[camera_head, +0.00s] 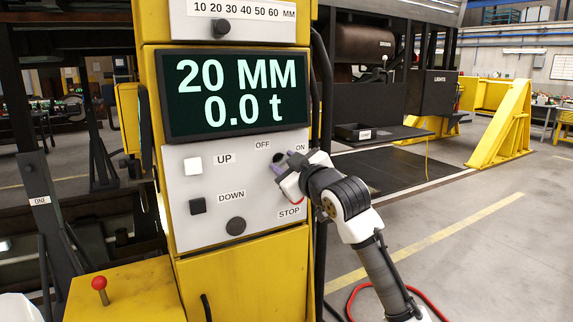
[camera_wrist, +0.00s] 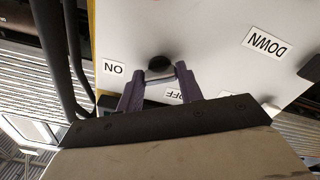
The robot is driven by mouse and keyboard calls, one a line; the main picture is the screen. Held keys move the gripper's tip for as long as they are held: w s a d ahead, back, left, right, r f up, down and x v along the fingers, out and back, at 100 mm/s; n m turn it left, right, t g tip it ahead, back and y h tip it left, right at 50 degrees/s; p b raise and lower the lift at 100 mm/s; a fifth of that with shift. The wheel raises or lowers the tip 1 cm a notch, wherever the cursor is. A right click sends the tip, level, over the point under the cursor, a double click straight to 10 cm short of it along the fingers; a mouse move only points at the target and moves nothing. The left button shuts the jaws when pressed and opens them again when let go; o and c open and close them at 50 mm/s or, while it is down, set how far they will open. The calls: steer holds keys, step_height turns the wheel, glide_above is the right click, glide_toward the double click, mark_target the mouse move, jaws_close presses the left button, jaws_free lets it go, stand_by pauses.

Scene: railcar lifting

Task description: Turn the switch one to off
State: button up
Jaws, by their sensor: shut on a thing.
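The OFF/ON switch sits on the light panel of the yellow control column, below the display. In the head view its dark round knob (camera_head: 278,158) shows between the OFF label (camera_head: 262,145) and the ON label (camera_head: 300,147), partly hidden by my gripper (camera_head: 287,170). In the wrist view, turned upside down, the black knob (camera_wrist: 160,62) shows at the tips of the purple fingers. My gripper (camera_wrist: 162,76) is shut on the switch, with a pale grey bar between its fingers. The ON label (camera_wrist: 113,68) is left; the OFF label (camera_wrist: 174,96) is partly covered. I cannot tell which way the switch points.
The display (camera_head: 235,92) reads 20 MM and 0.0 t. A red-knobbed lever (camera_head: 99,283) stands lower left. Open floor lies right.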

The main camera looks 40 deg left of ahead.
steer(key=n+b, duration=0.1)
steer(key=n, duration=0.4)
steer(key=shift+b, duration=0.3)
steer(key=n, duration=0.6)
steer(key=shift+n+b, duration=0.35)
steer(key=shift+n, duration=0.05)
steer(key=o, duration=1)
steer(key=b+v, duration=0.3)
steer(key=v, duration=1.1)
